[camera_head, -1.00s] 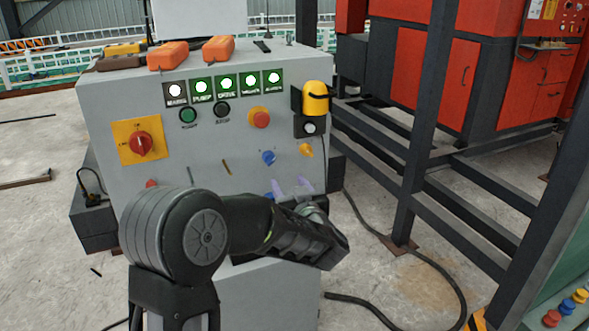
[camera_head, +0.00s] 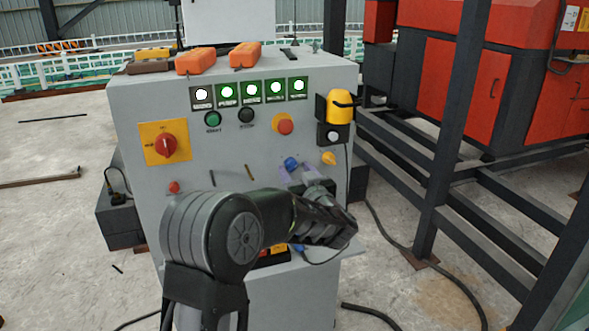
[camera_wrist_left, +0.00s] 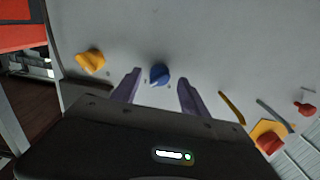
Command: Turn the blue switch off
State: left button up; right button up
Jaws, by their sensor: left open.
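The blue switch (camera_head: 291,163) is a small round knob on the front of the grey control cabinet (camera_head: 130,110). My left gripper (camera_head: 296,173) is open, with its pale purple fingers just below and around the switch in the head view. In the left wrist view the blue switch (camera_wrist_left: 159,74) shows between the two open fingertips (camera_wrist_left: 159,80), with a gap on each side. No contact shows. My right gripper is not in view.
A yellow knob (camera_head: 328,158) sits right of the switch, and a red rotary switch (camera_head: 166,145) on a yellow plate sits left. A yellow-and-black device (camera_head: 340,107) juts out at upper right. Orange boxes (camera_head: 245,55) lie on top. Dark steel frames (camera_head: 450,130) stand at right.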

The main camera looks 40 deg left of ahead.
pick_arm(q)
jog(key=shift+w+a, duration=0.4)
jog(key=shift+a, duration=0.2)
grip_shut()
